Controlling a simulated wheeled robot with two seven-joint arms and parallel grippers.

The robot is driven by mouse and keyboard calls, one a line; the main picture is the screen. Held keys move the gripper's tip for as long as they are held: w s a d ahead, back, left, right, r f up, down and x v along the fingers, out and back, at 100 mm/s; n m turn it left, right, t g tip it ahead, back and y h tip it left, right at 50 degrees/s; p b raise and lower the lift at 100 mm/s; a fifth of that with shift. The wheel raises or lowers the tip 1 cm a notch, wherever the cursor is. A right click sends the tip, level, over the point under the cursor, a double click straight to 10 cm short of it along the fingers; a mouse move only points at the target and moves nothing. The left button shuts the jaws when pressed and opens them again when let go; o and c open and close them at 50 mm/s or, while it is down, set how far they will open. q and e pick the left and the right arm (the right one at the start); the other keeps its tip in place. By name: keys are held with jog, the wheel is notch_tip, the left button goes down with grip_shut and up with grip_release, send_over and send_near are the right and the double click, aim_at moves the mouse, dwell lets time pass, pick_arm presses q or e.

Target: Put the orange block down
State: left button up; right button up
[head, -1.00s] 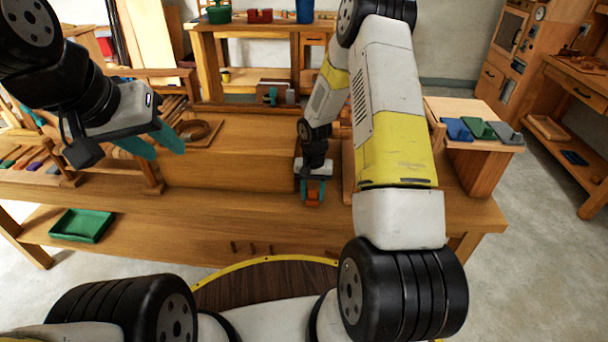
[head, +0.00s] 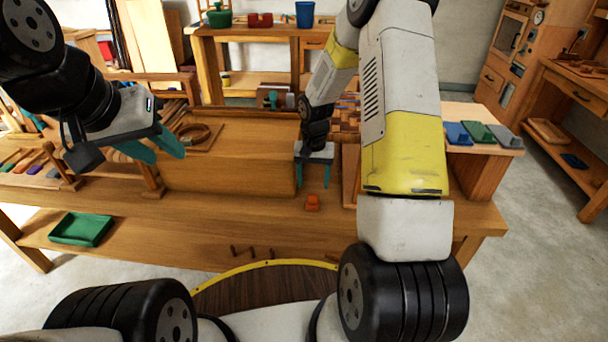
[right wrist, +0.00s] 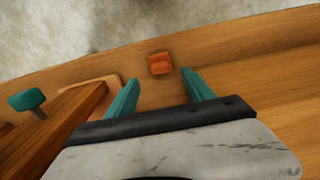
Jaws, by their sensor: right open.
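The orange block (head: 312,202) rests on the wooden bench top (head: 400,215) near its front edge. It also shows in the right wrist view (right wrist: 159,63), just beyond the fingertips and between their lines. My right gripper (head: 313,186) is open and empty, a little behind the block and apart from it. Its two teal fingers show spread in the right wrist view (right wrist: 160,80). My left gripper (head: 160,150) is at the left above the bench, with its teal fingers spread apart and nothing between them.
A long wooden box (head: 235,165) stands left of my right gripper. An upright wooden board (head: 350,175) stands close on its right. A green tray (head: 82,228) lies on the lower shelf. Blue, green and grey pieces (head: 480,132) lie at the right.

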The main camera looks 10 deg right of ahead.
notch_tip(320, 180, up, 5)
notch_tip(320, 180, up, 11)
jog(key=t, duration=0.2)
send_over(313, 194)
jog(key=s, duration=0.4)
jog(key=s+r+n, duration=0.2)
jog(key=s+r, duration=0.3)
jog(key=r, duration=0.2)
jog(key=s+a+r+n+t+y, duration=0.1)
jog(key=s+r+t, duration=0.1)
jog(key=s+r, duration=0.2)
jog(key=s+a+r+t+y, duration=0.1)
jog(key=s+r, duration=0.3)
jog(key=s, duration=0.7)
jog(key=shift+s+a+r+n+t, duration=0.15)
jog(key=shift+s+r+n+t, duration=0.1)
jog(key=shift+n+t, duration=0.25)
